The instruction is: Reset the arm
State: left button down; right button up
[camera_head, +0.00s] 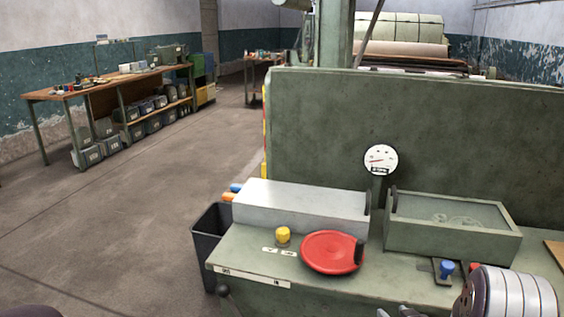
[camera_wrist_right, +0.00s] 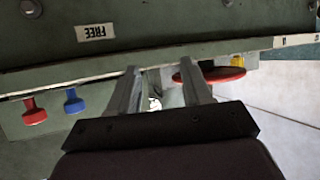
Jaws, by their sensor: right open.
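My right gripper (camera_head: 396,312) is at the bottom edge of the head view, partly cut off, in front of the green machine bench (camera_head: 330,285). In the right wrist view my right gripper (camera_wrist_right: 160,66) is open, with its two grey fingers apart and nothing gripped between them. The fingers overlap the bench edge in that view; contact cannot be told. My left gripper is not in the head view. Which part the task's arm is, the frames do not make clear.
The bench carries a red handwheel (camera_head: 331,252), yellow knob (camera_head: 283,236), blue knob (camera_head: 446,269), grey box (camera_head: 300,205) and green tray (camera_head: 455,240). A gauge (camera_head: 380,159) stands behind. A black bin (camera_head: 208,240) is left. Open floor (camera_head: 120,220) lies beyond.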

jog(key=s+a+f+m+g+h, duration=0.1)
jog(key=s+a+f+m+g, duration=0.15)
jog(key=s+g, duration=0.9)
jog(key=s+a+r, duration=0.4)
jog(key=s+a, duration=0.3)
jog(key=s, duration=0.3)
jog(key=w+a+r+n+p, duration=0.1)
jog(key=a+r+n+p, duration=0.1)
jog(key=r+p, duration=1.2)
notch_tip(320, 180, up, 2)
jog(key=shift+a+r+y, duration=0.1)
jog(key=shift+a+y, duration=0.2)
jog(key=shift+a, duration=0.2)
